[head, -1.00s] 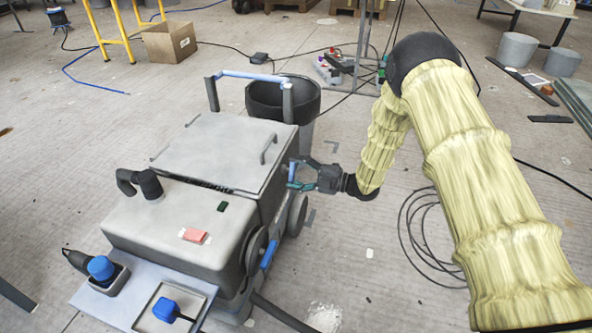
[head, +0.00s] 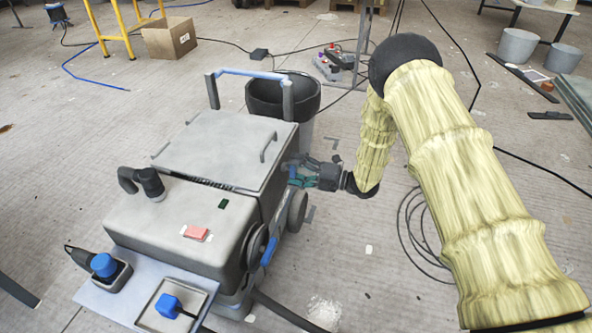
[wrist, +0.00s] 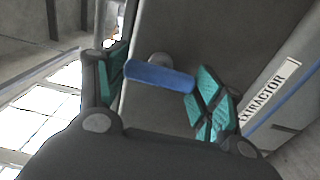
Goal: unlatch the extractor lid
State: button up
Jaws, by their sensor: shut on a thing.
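The grey extractor (head: 185,225) stands on the floor at the left of the head view, its flat grey lid (head: 228,145) lying on top. My gripper (head: 297,174) is at the extractor's right side, just below the lid's edge. In the wrist view a blue latch lever (wrist: 158,77) with a round grey pivot lies across the space between my teal finger pads. My gripper (wrist: 160,88) is shut on this lever, with a pad at each end of it. In the head view my fingers mostly hide the lever.
A black bucket (head: 268,100) stands behind the extractor. The front shelf (head: 140,300) carries blue-topped items. A cable coil (head: 410,235) lies on the floor below my arm. The floor right of the gripper is mostly clear.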

jog(key=o, duration=1)
jog(key=shift+d, duration=0.1)
jog(key=v, duration=1.2)
